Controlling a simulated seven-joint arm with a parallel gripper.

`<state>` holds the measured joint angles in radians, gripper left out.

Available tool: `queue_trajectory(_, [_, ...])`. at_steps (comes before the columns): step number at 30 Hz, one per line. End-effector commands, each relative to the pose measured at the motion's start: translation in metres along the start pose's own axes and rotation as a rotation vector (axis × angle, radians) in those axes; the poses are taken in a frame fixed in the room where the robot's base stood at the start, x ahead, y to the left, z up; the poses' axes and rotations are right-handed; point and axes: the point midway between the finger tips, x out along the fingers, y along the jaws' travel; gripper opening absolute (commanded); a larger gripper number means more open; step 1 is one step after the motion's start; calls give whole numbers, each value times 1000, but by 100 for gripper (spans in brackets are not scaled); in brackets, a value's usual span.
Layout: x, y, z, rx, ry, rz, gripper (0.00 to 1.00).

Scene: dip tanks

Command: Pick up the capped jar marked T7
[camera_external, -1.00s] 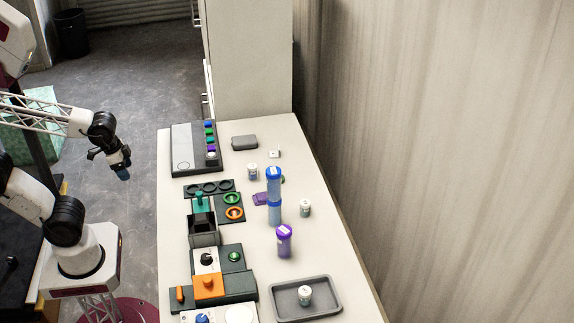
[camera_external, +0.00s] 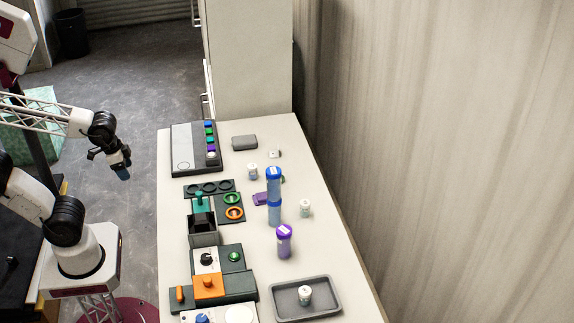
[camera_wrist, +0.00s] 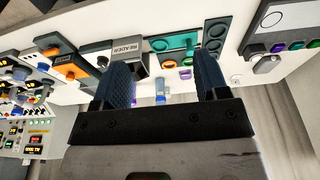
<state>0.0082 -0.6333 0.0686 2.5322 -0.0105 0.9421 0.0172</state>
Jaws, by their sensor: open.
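Several small white-capped jars stand on the table: one at the back (camera_external: 252,171), one at the right (camera_external: 305,208), and one in the grey tray (camera_external: 305,294). A purple-capped jar (camera_external: 284,241) and a tall blue-capped jar or stack (camera_external: 274,190) stand between them. Their markings are too small to read, so I cannot tell which is T7. My gripper (camera_external: 122,174) is off the table's left edge, far from the jars. In the wrist view my gripper (camera_wrist: 161,84) is open and empty, with both blue fingers apart.
The grey tray (camera_external: 330,307) lies at the near right. Along the left side are a grey panel with coloured knobs (camera_external: 184,150), a dark open box (camera_external: 203,238) and an orange block (camera_external: 208,287). A small grey case (camera_external: 244,143) lies at the back. A tall cabinet (camera_external: 250,60) stands behind.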

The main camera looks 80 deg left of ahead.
Motion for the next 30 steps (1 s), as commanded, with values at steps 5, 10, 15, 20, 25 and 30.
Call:
queue_trajectory(5, [0, 0, 0, 0, 0, 0, 68])
queue_trajectory(10, [0, 0, 0, 0, 0, 0, 68])
queue_trajectory(15, [0, 0, 0, 0, 0, 0, 72])
queue_trajectory(20, [0, 0, 0, 0, 0, 0, 72])
queue_trajectory(25, [0, 0, -1, 3, -2, -3, 72])
queue_trajectory(30, [3, -5, -8, 38, -18, -31, 72])
